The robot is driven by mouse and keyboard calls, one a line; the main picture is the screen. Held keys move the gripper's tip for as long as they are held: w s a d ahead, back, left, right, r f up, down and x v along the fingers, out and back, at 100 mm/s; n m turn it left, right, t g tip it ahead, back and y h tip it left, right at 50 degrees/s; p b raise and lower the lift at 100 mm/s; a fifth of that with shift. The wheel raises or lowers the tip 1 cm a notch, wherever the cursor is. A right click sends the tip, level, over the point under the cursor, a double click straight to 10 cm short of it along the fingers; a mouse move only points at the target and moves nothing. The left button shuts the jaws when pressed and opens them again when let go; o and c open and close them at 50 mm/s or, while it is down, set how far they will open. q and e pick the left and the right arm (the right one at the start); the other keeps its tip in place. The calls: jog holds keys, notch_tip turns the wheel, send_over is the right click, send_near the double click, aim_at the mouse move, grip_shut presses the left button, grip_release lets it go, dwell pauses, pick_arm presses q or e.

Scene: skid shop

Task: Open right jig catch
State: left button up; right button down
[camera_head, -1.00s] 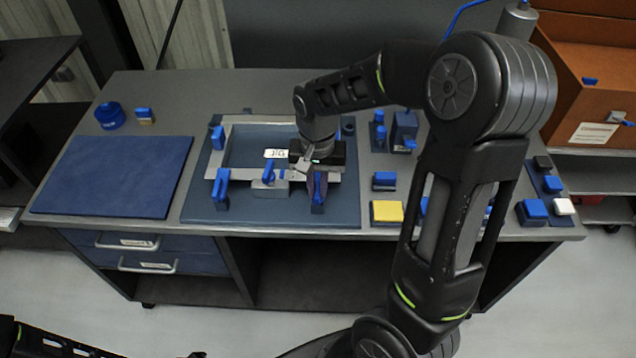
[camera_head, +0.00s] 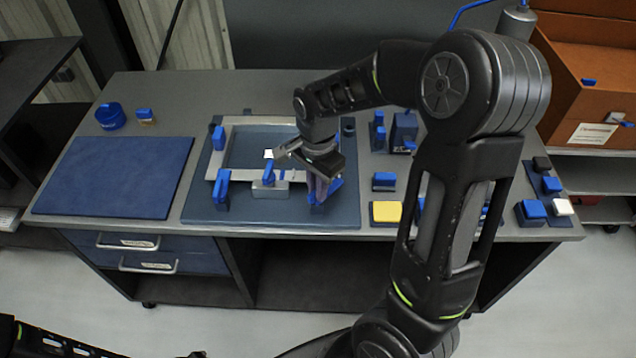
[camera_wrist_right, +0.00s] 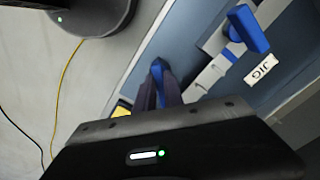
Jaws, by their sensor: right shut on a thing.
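The jig is a grey frame (camera_head: 228,152) on a dark blue board (camera_head: 270,212), with blue catches around it. My right gripper (camera_head: 318,192) points down at the jig's front right corner and is shut on the blue right catch (camera_head: 336,184), which its fingers partly hide. In the right wrist view the fingers close around the blue right catch (camera_wrist_right: 157,68). A blue lever on a grey block (camera_head: 269,172) stands at the middle of the front rail; it also shows in the wrist view (camera_wrist_right: 248,28). Another blue catch (camera_head: 222,188) is at the front left. My left gripper is out of view.
A blue mat (camera_head: 115,178) lies bare on the left of the bench. A yellow block (camera_head: 387,212) and a blue block (camera_head: 384,181) sit right of the board. Blue fixtures (camera_head: 403,130) stand behind them. My right arm covers part of the bench's right side.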

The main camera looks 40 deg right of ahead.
jog(key=shift+m, duration=0.3)
jog(key=m, duration=0.3)
jog(key=shift+r+p, duration=0.15)
jog(key=shift+p, duration=0.25)
jog(key=shift+m, duration=0.8)
